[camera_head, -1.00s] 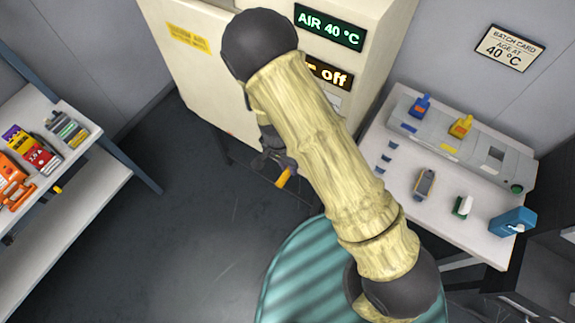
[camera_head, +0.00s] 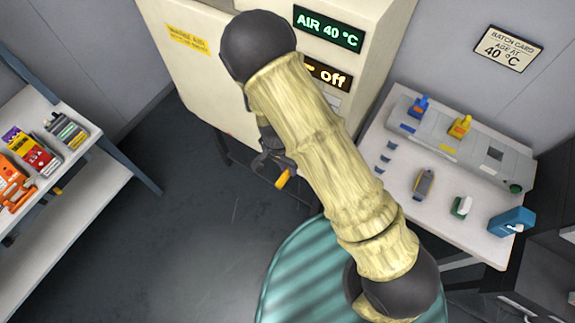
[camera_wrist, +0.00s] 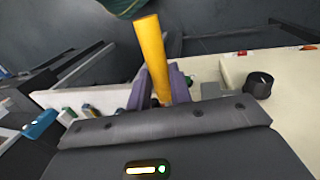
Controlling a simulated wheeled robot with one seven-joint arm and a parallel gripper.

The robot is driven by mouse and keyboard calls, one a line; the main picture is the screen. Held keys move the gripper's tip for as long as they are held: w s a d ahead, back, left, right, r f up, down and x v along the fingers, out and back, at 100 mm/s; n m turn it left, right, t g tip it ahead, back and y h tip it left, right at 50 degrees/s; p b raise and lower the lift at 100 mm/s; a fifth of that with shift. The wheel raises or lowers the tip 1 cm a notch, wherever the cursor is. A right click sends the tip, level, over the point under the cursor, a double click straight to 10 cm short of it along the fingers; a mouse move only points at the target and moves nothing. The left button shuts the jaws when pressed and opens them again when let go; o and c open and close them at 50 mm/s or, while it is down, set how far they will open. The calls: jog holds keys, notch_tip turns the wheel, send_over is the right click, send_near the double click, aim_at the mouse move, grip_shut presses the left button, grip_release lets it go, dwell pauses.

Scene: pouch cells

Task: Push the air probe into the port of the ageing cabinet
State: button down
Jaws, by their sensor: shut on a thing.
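The cream ageing cabinet (camera_head: 205,62) stands at the top of the head view, with a green display reading AIR 40 °C and an amber one partly covered by my arm, ending in "off". My gripper (camera_head: 274,160) is low by the cabinet's front, mostly hidden behind my arm. The yellow air probe (camera_head: 283,179) sticks out below it. In the wrist view my gripper (camera_wrist: 160,92) is shut on the yellow probe (camera_wrist: 151,50), between its two purple-grey fingers. The cabinet (camera_wrist: 285,82) is at right there, with a black knob.
A shelf (camera_head: 95,195) at left carries orange, red and grey items. A batch card (camera_head: 508,48) hangs on the wall. The floor between is clear.

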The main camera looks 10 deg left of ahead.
jog(key=shift+w+d, duration=0.55)
jog(key=shift+w, duration=0.75)
jog(key=shift+w+d, duration=0.55)
jog(key=shift+w, duration=0.8)
jog(key=shift+w+d, duration=0.55)
jog(key=shift+w, duration=0.75)
dwell(1.0)
jog(key=c, duration=1.2)
grip_release()
